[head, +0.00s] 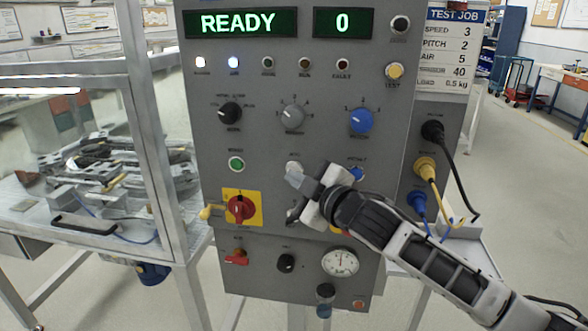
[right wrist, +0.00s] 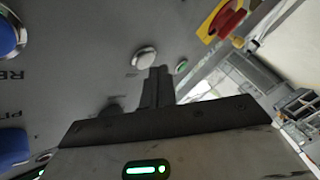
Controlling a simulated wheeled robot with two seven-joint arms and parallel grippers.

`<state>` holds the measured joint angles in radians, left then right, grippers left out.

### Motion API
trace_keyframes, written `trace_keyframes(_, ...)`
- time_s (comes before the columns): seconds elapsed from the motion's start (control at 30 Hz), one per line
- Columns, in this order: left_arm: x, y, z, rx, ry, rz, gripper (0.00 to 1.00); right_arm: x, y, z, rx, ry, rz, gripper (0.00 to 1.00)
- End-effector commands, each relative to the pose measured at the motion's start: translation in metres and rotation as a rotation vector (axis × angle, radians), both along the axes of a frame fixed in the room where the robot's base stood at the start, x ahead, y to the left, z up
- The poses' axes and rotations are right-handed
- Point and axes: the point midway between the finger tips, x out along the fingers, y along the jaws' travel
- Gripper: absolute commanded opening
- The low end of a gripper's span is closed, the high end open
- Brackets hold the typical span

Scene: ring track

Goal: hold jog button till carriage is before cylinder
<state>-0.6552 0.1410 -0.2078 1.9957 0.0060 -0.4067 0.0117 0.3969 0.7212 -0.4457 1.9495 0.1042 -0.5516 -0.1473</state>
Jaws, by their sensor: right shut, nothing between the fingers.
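The grey control panel (head: 270,140) faces me, its displays reading READY and 0. A white button (head: 293,167), apparently the jog button, sits mid-panel under a label too small to read. My right gripper (head: 294,178) is shut and empty, with its fingertips just below this button. In the right wrist view the shut fingertips (right wrist: 158,74) lie close to the white button (right wrist: 144,56); I cannot tell whether they touch it. Machine parts (head: 105,165) show behind the clear guard at left, but I cannot make out the carriage or cylinder. My left gripper is not in view.
A green button (head: 236,164) and a red rotary switch (head: 240,208) lie left of my gripper. A blue knob (head: 361,120) is above right. Cables (head: 428,172) hang at the panel's right side. The guard frame (head: 160,130) stands at left.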

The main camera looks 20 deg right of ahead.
Motion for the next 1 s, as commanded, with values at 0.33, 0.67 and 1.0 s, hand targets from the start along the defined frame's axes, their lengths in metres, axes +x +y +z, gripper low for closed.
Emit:
trace_keyframes(0.33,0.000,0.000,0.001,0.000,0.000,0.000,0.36,-0.003,0.002,0.000,0.000,-0.001,0.001,0.00)
trace_keyframes(0.67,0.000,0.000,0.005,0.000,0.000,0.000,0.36,-0.025,0.016,0.000,0.002,0.001,0.002,0.00)
trace_keyframes(1.0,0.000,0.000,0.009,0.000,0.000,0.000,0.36,-0.046,0.029,0.000,0.001,0.000,0.001,0.00)
